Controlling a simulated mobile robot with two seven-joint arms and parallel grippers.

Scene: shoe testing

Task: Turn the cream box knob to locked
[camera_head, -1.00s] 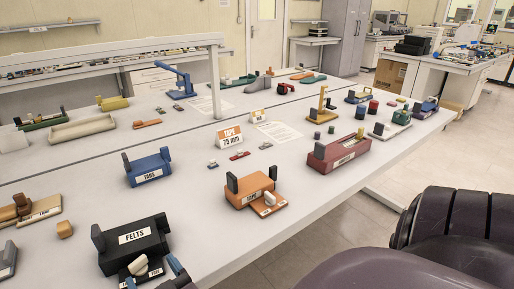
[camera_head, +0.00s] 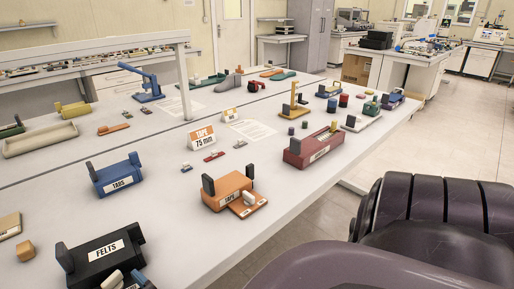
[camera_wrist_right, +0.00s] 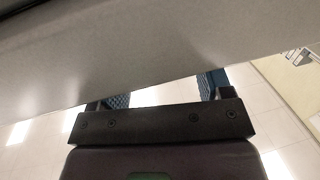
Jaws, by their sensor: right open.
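I cannot tell for sure which item is the cream box. In the head view, a pale box (camera_head: 359,123) with a dark upright piece and a green part on it stands at the far right of the table. A cream labelled plate (camera_head: 9,226) is cut off at the left edge. No lock marking is readable on either. My right gripper (camera_wrist_right: 164,93) is in the right wrist view, its dark blue fingers apart with nothing seen between them. A grey slab edge (camera_wrist_right: 160,50) hides the fingertips. My left gripper is in neither view.
The white table (camera_head: 190,225) holds a black FELTS box (camera_head: 107,250), a blue box (camera_head: 117,180), an orange TAPE box (camera_head: 228,187) and a dark red box (camera_head: 312,146).

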